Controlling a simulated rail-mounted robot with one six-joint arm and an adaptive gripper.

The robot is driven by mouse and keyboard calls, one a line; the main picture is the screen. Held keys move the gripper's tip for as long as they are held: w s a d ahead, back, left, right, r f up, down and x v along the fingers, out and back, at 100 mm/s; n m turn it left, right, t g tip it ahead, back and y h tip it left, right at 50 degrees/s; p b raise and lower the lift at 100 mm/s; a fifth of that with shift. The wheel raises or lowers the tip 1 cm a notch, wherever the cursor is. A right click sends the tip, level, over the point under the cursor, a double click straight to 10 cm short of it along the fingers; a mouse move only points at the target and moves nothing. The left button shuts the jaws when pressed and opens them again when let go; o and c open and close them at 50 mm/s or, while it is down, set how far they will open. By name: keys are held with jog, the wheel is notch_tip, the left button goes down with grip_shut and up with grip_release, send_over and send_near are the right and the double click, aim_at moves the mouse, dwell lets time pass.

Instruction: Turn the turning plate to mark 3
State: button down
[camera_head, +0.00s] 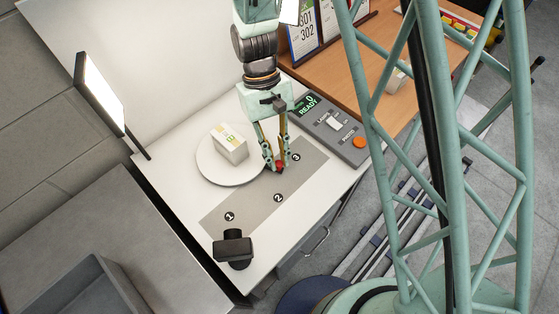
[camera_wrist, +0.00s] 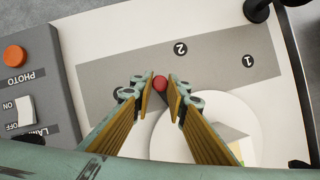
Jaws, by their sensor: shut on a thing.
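The white round turning plate (camera_head: 208,171) lies on the white table with a box (camera_head: 230,144) on it. It also shows in the wrist view (camera_wrist: 228,100). A red knob (camera_wrist: 160,83) sits at the plate's edge. My gripper (camera_head: 279,168) points down, its fingertips closed around the knob. On the grey strip, mark 3 (camera_head: 296,157) is just right of my fingertips in the head view. Mark 2 (camera_head: 278,198) and mark 1 (camera_head: 229,216) lie farther along toward the front left. In the wrist view my left finger partly hides mark 3.
A grey control panel (camera_head: 345,140) with an orange button (camera_head: 359,143) stands right of the strip. A black camera (camera_head: 233,248) stands at the strip's front end. A lit lamp panel (camera_head: 100,90) stands at the left. The strip around marks 1 and 2 is clear.

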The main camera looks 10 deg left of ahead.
jog(key=shift+w+n+t+h, duration=0.3)
jog(key=shift+w+n+t, duration=0.1)
jog(key=shift+w+n, duration=1.05)
jog(key=shift+w+a+n+h, duration=0.1)
jog(key=shift+w+n+h, duration=0.2)
jog(key=shift+w+n, duration=0.8)
jog(key=shift+w+m, duration=0.35)
jog(key=c, duration=2.5)
grip_release()
jog(key=shift+c, duration=0.2)
jog(key=shift+r, duration=0.1)
jog(key=v, duration=1.1)
jog(key=shift+r, duration=0.45)
